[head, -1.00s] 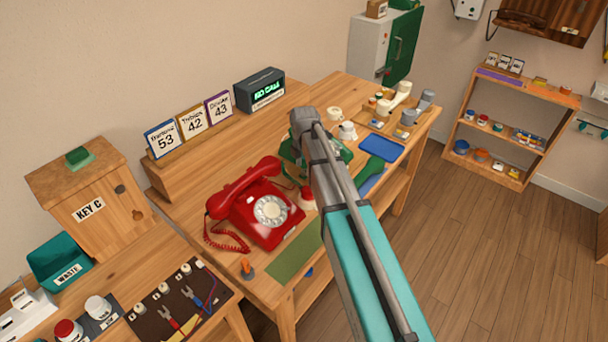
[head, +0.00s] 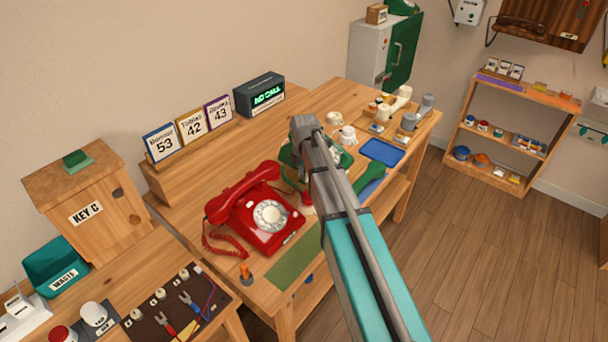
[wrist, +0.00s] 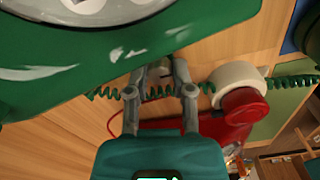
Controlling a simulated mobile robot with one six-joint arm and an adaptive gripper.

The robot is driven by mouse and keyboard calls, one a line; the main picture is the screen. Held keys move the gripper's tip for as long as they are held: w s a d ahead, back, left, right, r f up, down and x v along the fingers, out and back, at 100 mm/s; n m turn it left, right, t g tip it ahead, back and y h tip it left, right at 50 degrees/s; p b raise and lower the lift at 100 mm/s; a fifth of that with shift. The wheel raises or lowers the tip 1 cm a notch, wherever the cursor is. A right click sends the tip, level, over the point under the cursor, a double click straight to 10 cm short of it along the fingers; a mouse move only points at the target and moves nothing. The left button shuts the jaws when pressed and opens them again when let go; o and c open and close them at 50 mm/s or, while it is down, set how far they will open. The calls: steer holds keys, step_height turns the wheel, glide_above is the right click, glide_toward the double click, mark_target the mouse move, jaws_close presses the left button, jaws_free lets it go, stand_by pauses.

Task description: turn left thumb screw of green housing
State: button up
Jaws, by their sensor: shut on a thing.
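The green housing (wrist: 60,65) fills the upper left of the wrist view, with part of a pale round dial at its top edge. In the head view, the green housing (head: 344,157) is mostly hidden behind my arm. My gripper (wrist: 158,72) is at the housing's lower edge, its two grey fingers closed on a small grey piece, which seems to be the left thumb screw (wrist: 157,72). The screw is largely covered by the fingers, so its turn angle cannot be told. The head view hides my fingertips.
A red dial phone (head: 262,212) stands just left of my arm. A white and red round object (wrist: 238,85) and a coiled green cord (wrist: 290,82) are close to the fingers. A blue tray (head: 383,151) and a green handset (head: 371,172) lie right of the housing.

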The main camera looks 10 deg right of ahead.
steer(key=shift+n, duration=0.3)
jaws_close()
steer(key=shift+n, duration=2.8)
steer(key=o, duration=0.9)
jaws_free()
steer(key=shift+c, duration=0.2)
